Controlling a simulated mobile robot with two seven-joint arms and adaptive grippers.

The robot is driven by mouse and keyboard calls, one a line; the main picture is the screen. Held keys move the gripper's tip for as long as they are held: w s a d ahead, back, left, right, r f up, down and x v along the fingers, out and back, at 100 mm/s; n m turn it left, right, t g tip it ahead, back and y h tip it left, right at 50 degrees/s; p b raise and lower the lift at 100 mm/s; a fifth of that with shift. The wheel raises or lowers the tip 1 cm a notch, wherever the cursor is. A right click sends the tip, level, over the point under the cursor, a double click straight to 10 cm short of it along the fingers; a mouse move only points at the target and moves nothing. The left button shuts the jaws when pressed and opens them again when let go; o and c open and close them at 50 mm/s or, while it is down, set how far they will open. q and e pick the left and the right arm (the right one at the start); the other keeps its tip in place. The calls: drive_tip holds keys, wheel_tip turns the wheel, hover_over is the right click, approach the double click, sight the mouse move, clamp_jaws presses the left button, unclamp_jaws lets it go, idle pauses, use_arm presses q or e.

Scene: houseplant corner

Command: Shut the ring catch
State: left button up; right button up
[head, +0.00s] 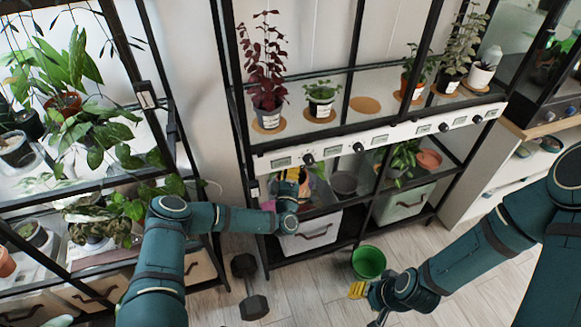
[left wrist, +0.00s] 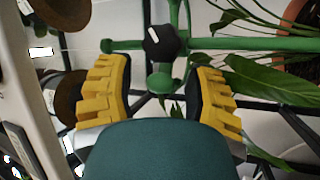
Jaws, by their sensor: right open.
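In the left wrist view, a green bar (left wrist: 262,45) runs across the top, with a black lobed knob (left wrist: 161,43) and a round green tab (left wrist: 160,81) below it. These look like the ring catch; whether it is latched I cannot tell. My left gripper (left wrist: 160,90) is open, its yellow fingers to the left and right of the tab with a gap on both sides. In the head view, my left gripper (head: 291,176) reaches the lower shelf, and the catch cannot be made out there. My right gripper (head: 362,290) is open and empty, low by the green bucket (head: 368,262).
A black shelf rack holds potted plants on its upper tier, above a white rail with several black knobs (head: 358,147). A grey bowl (head: 344,183) stands right of my left gripper. A dumbbell (head: 250,285) lies on the floor. Leaves (left wrist: 265,80) hang at right in the wrist view.

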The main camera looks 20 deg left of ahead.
use_arm(q)
drive_tip(key=v, duration=1.2)
drive_tip(key=shift+s, duration=0.1)
